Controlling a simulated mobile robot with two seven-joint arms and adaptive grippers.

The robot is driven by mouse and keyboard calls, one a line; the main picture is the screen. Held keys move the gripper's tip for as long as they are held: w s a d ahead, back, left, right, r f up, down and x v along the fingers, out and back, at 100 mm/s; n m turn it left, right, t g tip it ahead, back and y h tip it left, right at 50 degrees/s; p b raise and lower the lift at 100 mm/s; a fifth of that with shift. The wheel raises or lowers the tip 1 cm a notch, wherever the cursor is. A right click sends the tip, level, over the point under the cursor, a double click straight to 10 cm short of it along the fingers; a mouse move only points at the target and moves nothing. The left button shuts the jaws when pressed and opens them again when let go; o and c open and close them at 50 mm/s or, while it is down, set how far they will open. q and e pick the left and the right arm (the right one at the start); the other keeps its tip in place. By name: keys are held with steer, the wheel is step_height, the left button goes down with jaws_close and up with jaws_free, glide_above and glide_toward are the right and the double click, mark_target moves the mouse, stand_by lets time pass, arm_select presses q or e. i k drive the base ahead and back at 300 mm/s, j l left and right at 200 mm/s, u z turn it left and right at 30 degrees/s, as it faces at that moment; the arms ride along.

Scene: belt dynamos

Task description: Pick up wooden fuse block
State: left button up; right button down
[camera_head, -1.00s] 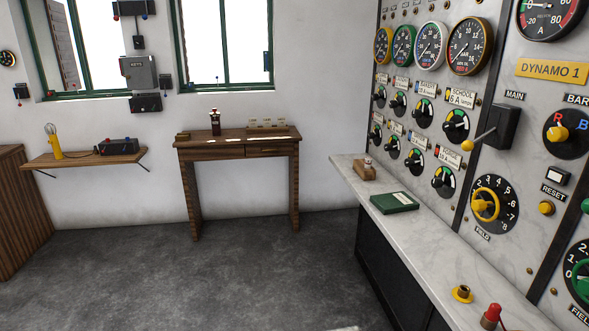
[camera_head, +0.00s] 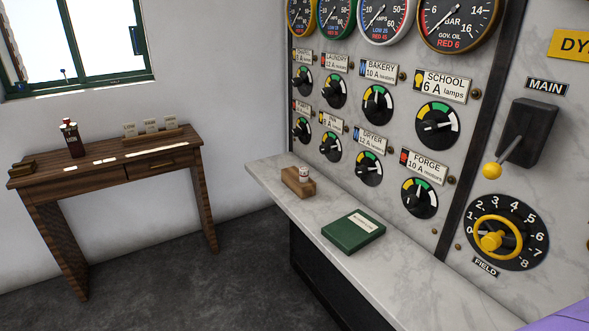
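A small wooden block (camera_head: 298,182) with a pale, round-topped piece (camera_head: 304,174) standing on it rests on the marble ledge (camera_head: 278,170), near the ledge's far end. It looks like the wooden fuse block. Nothing touches it. Neither of my grippers shows in the head view, so I cannot see their state. A purple shape cuts into the bottom right corner; I cannot tell what it is.
A green book (camera_head: 353,233) lies on the ledge, nearer than the block. The marble panel with gauges, dials and a MAIN lever (camera_head: 510,147) rises behind the ledge. A wooden desk (camera_head: 105,178) stands at left. Grey floor (camera_head: 210,285) between desk and ledge is clear.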

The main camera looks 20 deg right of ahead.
mark_target(304, 188)
steer(key=i+j+z, duration=0.1)
steer(key=i+z, duration=0.25)
steer(key=i+j+z, duration=0.2)
steer(key=i+z, duration=0.15)
steer(key=i+j+z, duration=0.35)
steer(key=i+l, duration=0.05)
